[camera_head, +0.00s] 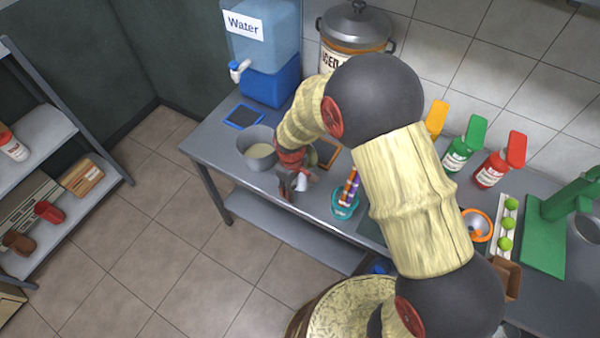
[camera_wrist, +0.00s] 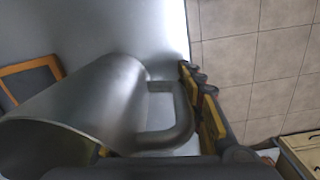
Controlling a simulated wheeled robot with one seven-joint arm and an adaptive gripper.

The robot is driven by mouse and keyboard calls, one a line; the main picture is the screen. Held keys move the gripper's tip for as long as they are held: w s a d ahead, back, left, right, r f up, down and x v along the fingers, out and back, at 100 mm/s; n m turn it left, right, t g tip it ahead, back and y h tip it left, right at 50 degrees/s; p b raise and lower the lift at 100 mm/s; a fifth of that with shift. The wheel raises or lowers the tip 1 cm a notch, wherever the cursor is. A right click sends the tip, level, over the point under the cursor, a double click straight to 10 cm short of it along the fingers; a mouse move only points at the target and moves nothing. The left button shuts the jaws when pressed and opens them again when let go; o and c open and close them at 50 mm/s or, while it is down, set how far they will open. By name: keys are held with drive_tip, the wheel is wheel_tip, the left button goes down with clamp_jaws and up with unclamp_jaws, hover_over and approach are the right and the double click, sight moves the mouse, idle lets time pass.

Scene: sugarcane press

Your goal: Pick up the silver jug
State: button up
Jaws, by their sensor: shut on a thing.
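The silver jug (camera_head: 258,148) is at the left end of the grey table. It is upright and open-topped, with something pale inside. In the wrist view the jug (camera_wrist: 95,95) fills the left and middle, its loop handle (camera_wrist: 180,125) pointing right. My gripper (camera_head: 291,183) is at the jug's right side and shut on the handle. One yellow-and-dark finger (camera_wrist: 207,105) shows just right of the handle; the other finger is mostly hidden. Whether the jug's base touches the table cannot be told.
A blue water dispenser (camera_head: 270,85) and a lidded pot (camera_head: 355,30) stand behind. A teal cup (camera_head: 345,205) with coloured sticks is to the right. Sauce bottles (camera_head: 490,170) and a green press (camera_head: 545,230) are further right. A shelf (camera_head: 45,140) stands left, across open floor.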

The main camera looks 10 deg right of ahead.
drive_tip(key=shift+s+f, duration=0.1)
drive_tip(key=shift+s, duration=0.05)
clamp_jaws()
idle(0.4)
drive_tip(key=shift+r+p, duration=0.5)
drive_tip(key=shift+r, duration=1.3)
drive_tip(key=s+r+p, duration=0.3)
drive_tip(key=s+r, duration=0.6)
drive_tip(key=s, duration=0.4)
drive_tip(key=shift+s+d+r, duration=0.25)
drive_tip(key=shift+d, duration=0.2)
